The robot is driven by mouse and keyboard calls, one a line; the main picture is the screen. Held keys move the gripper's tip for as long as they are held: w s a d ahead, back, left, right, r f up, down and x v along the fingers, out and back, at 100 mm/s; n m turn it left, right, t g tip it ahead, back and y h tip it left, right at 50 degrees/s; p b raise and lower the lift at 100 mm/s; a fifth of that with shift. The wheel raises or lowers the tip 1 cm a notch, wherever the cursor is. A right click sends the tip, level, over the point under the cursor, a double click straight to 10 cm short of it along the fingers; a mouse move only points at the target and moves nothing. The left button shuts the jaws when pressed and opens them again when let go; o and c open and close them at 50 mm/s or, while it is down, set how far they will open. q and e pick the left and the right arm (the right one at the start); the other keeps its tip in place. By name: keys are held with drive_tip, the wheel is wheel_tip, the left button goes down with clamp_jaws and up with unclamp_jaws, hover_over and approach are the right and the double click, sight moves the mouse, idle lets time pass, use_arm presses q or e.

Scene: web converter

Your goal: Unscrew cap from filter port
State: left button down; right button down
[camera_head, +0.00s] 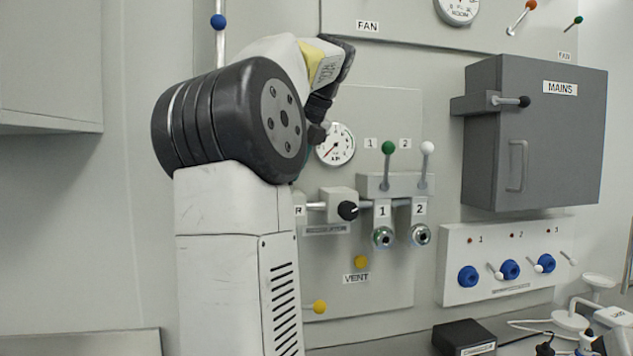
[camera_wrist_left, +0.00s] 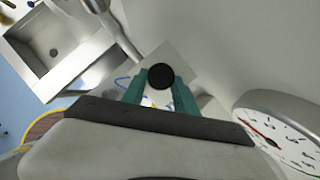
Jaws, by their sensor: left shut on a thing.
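My left gripper (camera_wrist_left: 160,88) has teal fingers, seen in the left wrist view. They are shut on a black round cap (camera_wrist_left: 160,75), which shows as a dark disc between the fingertips. A pale grey square surface lies behind the cap. I cannot tell whether the cap is still on its filter port, and the port itself is not clearly visible. In the head view my left arm covers the left middle of the panel and hides the gripper and cap. My right gripper is not in view.
A round gauge (camera_head: 336,144) is close to my left arm; a gauge also shows at the right of the left wrist view (camera_wrist_left: 285,130). Valve levers 1 (camera_head: 388,149) and 2 (camera_head: 428,149) and a grey MAINS box (camera_head: 535,135) protrude farther right. A metal sink (camera_wrist_left: 52,48) is below.

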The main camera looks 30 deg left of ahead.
use_arm(q)
drive_tip(key=shift+n, duration=0.3)
drive_tip(key=n+g, duration=0.1)
drive_tip(key=n, duration=0.1)
drive_tip(key=n+g, duration=0.1)
drive_tip(key=n, duration=0.1)
drive_tip(key=shift+w+g, duration=0.3)
drive_tip(key=c, duration=1)
unclamp_jaws()
drive_tip(key=shift+c, duration=0.2)
drive_tip(key=m, duration=0.1)
drive_tip(key=m+t, duration=0.1)
drive_tip(key=shift+s+r+m+t, duration=0.1)
drive_tip(key=shift+s+m+t, duration=0.2)
drive_tip(key=shift+w, duration=0.1)
